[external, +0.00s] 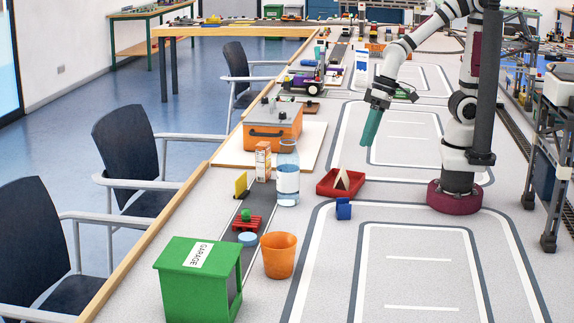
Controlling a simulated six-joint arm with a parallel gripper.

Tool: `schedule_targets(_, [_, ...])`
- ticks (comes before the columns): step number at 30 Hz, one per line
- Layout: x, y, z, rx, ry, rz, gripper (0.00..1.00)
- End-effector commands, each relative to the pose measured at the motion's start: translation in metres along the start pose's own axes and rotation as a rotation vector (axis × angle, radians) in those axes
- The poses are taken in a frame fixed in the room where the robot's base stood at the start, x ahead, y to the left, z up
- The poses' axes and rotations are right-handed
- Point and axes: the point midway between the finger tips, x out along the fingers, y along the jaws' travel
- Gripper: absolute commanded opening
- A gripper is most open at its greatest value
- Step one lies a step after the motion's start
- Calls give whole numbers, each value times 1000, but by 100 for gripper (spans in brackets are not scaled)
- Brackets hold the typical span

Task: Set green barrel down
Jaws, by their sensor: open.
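A small green object (246,215), which looks like the green barrel, rests on a red pallet (246,224) on the dark road strip at the left of the table. My gripper (367,143) hangs above the table, right of and farther back than the pallet, with its teal fingers pointing down. It is open, and I see nothing held in it. The gap between the fingers is too small to make out from here. The gripper is well apart from the barrel.
Near the pallet are a yellow sign (241,184), a pale blue disc (248,239), an orange bucket (278,256), a green garage (197,281) and a water bottle (287,174). A red tray (326,188) and blue block (343,210) stand farther right. The front road area is clear.

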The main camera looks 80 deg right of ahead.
Motion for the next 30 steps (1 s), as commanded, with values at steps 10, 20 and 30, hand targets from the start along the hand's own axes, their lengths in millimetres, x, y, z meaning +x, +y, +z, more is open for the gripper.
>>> schedule_targets(10, [-77,87,102,216,-238,202,65])
schedule_targets(20, [-76,85,100,210,-238,197,65])
schedule_targets(30, [62,-100,-60,-214,214,-132,65])
